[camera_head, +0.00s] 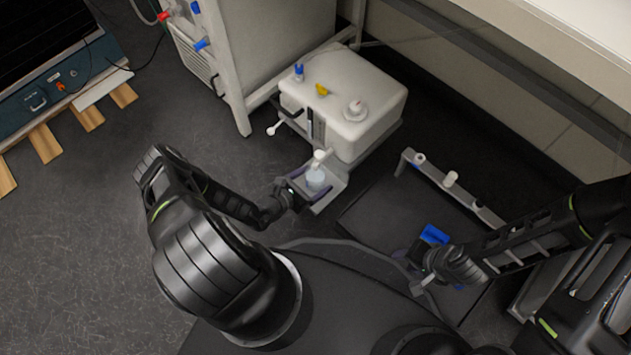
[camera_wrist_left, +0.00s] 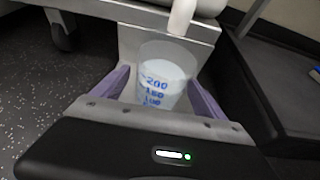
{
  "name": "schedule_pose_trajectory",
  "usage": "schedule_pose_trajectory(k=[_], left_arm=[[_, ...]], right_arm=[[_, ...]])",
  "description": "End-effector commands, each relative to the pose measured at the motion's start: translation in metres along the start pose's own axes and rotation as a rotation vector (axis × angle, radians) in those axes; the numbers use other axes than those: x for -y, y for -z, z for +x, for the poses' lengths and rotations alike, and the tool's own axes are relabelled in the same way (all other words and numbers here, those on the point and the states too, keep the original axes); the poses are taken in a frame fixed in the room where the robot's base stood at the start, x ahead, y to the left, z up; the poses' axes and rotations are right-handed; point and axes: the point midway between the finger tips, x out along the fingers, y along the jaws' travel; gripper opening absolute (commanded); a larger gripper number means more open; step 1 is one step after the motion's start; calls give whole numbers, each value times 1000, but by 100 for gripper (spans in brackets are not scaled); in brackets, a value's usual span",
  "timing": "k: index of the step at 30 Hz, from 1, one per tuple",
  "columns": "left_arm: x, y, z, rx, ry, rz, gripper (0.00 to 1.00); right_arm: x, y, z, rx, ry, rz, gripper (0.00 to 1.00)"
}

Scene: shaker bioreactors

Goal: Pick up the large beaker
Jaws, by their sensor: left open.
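The large beaker (camera_head: 315,179) is clear, with blue volume marks, and stands upright on a light metal shelf (camera_head: 329,197) under the spout of a white tank (camera_head: 346,103). In the left wrist view the beaker (camera_wrist_left: 162,82) sits between the two purple fingers of my left gripper (camera_wrist_left: 161,95). My left gripper (camera_head: 303,191) is open around the beaker; I cannot tell whether a finger touches it. The beaker's lower part is hidden by the gripper body. My right gripper (camera_head: 428,259) is at the right, by a blue object (camera_head: 434,234); its jaws are unclear.
The white spout (camera_wrist_left: 182,16) hangs just above the beaker. A metal rail with white fittings (camera_head: 451,179) and a dark mat (camera_head: 372,213) lie to the right. A steel cabinet (camera_head: 250,50) stands behind. The floor (camera_head: 100,230) at left is clear.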

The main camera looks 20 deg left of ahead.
Motion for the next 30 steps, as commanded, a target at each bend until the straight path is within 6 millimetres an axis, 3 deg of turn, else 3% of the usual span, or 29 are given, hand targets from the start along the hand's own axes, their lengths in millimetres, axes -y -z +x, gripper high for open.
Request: schedule_pose_trajectory(k=[4, 21, 30], left_arm=[[0, 0, 13, 1, 0, 0, 83], [0, 0, 12, 0, -1, -1, 83], [0, 0, 12, 0, -1, -1, 60]], right_arm=[[-2, 1, 6, -4, 1, 0, 36], [-2, 1, 5, -4, 1, 0, 36], [-2, 1, 5, -4, 1, 0, 36]])
